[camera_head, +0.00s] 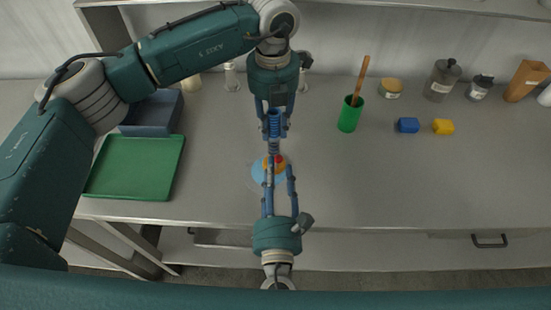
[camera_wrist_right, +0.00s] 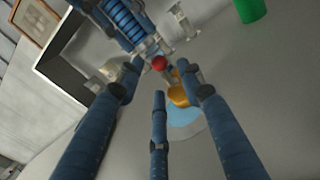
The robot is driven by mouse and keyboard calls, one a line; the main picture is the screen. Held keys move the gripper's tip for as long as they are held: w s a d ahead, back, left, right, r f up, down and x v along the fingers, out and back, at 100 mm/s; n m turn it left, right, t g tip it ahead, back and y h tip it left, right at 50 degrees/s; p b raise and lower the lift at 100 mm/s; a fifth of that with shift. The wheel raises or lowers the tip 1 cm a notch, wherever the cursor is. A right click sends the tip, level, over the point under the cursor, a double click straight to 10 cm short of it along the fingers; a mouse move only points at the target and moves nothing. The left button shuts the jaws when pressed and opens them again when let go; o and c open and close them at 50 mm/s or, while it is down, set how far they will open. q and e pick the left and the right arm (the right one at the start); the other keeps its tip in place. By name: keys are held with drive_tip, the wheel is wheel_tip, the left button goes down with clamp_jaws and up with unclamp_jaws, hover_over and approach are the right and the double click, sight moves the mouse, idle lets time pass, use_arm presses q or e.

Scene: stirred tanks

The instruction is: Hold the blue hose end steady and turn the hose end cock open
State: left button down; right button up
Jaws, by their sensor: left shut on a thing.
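The blue hose end (camera_head: 274,122), with a ribbed blue sleeve, hangs in my left gripper (camera_head: 275,108), which is shut on it from above. The blue ribbed part also shows in the right wrist view (camera_wrist_right: 126,22). A red knob (camera_wrist_right: 160,63) sits just below the hose end, probably part of the cock; it also shows in the head view (camera_head: 279,158). My right gripper (camera_head: 279,171) comes from the front, with its fingers apart around the knob's area. In the wrist view its fingertips stand either side of the red knob, and I cannot tell whether they touch it.
An orange piece (camera_wrist_right: 178,96) and a light blue disc (camera_wrist_right: 185,122) lie beneath the fingers. A green tray (camera_head: 137,168) is at the left. A green cup (camera_head: 349,118) with a wooden handle stands at the right, near blue (camera_head: 408,125) and yellow (camera_head: 443,127) blocks. The right front counter is clear.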

sight(276, 162)
drive_tip(key=shift+w+a, duration=0.1)
drive_tip(key=shift+w, duration=1.95)
clamp_jaws()
